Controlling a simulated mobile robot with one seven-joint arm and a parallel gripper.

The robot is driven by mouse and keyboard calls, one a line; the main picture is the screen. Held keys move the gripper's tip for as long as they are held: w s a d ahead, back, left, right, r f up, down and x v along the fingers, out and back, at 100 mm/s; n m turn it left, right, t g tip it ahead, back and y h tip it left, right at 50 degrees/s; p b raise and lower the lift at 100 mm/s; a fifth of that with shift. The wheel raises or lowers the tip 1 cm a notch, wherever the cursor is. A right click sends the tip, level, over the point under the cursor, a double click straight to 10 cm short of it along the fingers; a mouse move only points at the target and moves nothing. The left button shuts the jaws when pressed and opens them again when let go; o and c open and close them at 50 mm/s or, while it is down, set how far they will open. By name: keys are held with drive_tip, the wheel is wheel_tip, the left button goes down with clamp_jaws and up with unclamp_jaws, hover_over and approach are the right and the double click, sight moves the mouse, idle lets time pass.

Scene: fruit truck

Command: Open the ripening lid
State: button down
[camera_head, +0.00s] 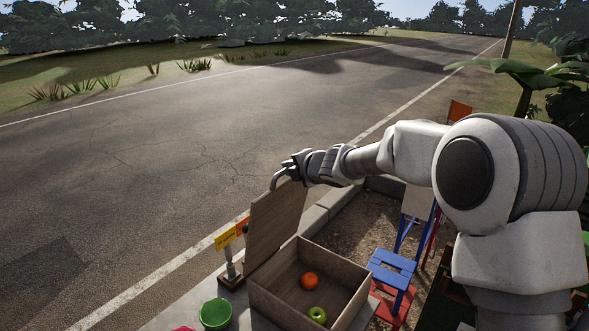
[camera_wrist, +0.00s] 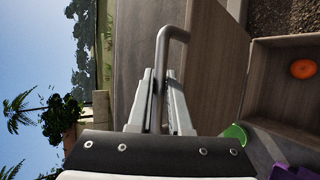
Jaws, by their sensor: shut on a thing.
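The ripening lid (camera_head: 273,226) is a brown wooden panel. It stands raised, nearly upright, at the left side of the wooden box (camera_head: 352,306). In the wrist view the lid (camera_wrist: 208,60) shows with a grey bar handle (camera_wrist: 164,45) on it. My gripper (camera_head: 287,174) is at the top of the lid in the head view. In the wrist view my gripper (camera_wrist: 159,88) has its fingers on either side of the handle and is shut on it. An orange fruit (camera_head: 309,280) and a green apple (camera_head: 317,314) lie inside the open box.
A green bowl (camera_head: 215,313) and yellow and orange signs on a stand (camera_head: 226,239) are left of the box. A blue stool (camera_head: 392,268) stands to its right. A low kerb and the road lie behind, with open air above them.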

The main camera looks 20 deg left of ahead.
drive_tip(key=shift+a, duration=0.1)
idle(0.3)
drive_tip(key=c, duration=0.8)
unclamp_jaws()
drive_tip(key=shift+c, duration=0.2)
drive_tip(key=p+v, duration=0.1)
drive_tip(key=v, duration=1.6)
drive_tip(key=shift+s, duration=0.15)
drive_tip(key=shift+r, duration=0.1)
